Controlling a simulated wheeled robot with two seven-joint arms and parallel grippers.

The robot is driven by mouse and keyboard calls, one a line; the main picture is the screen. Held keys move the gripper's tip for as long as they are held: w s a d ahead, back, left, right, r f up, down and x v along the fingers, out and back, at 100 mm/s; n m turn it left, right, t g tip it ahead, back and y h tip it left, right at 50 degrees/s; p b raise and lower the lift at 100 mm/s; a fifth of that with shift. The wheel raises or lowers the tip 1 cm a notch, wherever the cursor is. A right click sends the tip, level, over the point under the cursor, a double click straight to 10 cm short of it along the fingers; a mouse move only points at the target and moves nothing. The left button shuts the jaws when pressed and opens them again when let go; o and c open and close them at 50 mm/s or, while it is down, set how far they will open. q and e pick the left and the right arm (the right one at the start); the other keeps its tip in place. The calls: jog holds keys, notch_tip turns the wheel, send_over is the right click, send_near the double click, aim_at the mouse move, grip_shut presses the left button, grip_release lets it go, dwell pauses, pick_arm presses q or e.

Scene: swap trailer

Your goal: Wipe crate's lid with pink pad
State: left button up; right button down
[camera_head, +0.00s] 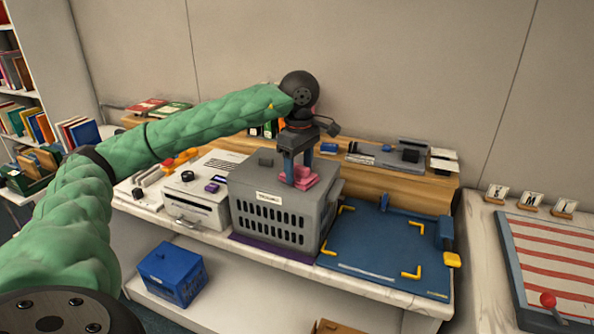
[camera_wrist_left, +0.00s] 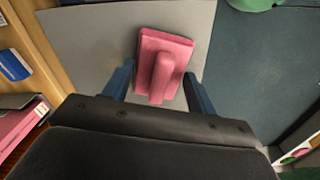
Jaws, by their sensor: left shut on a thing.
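The grey crate (camera_head: 232,200) with slotted sides and a label stands on the worktop in the head view. Its flat grey lid (camera_head: 258,179) has a small dark block near the left back. The pink pad (camera_head: 306,183) is at the right part of the lid and looks to be resting on it. My left gripper (camera_head: 298,170) points down from above and is shut on the pad. In the left wrist view the pad (camera_wrist_left: 165,50), with its raised grip, shows between the blue fingers over the grey lid (camera_wrist_left: 85,40). My right gripper is not in view.
A blue mat (camera_head: 375,245) with yellow corner marks lies right of the crate. A white machine (camera_head: 197,198) stands close on its left. A wooden ledge (camera_head: 400,188) with small items runs behind. A blue box (camera_head: 172,275) sits on the lower shelf.

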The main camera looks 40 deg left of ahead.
pick_arm(q)
jog(key=shift+w+a+f, duration=0.15)
jog(key=shift+w+a, duration=0.05)
jog(key=shift+w, duration=0.7)
jog(key=shift+w+a+f, duration=0.1)
jog(key=shift+w+a, duration=0.1)
jog(key=shift+w, duration=0.65)
jog(key=shift+c, duration=0.7)
jog(key=shift+w+a+r, duration=0.1)
jog(key=shift+w+a, duration=0.15)
jog(key=shift+w, duration=0.65)
jog(key=shift+w+a+r, duration=0.1)
jog(key=shift+w+a, duration=0.1)
jog(key=shift+w, duration=0.75)
jog(key=shift+w+a+r, duration=0.1)
jog(key=shift+w+a, duration=0.15)
jog(key=shift+w, duration=0.65)
notch_tip(320, 180, up, 6)
jog(key=p, duration=0.2)
notch_tip(320, 180, up, 3)
jog(key=shift+p, duration=0.9)
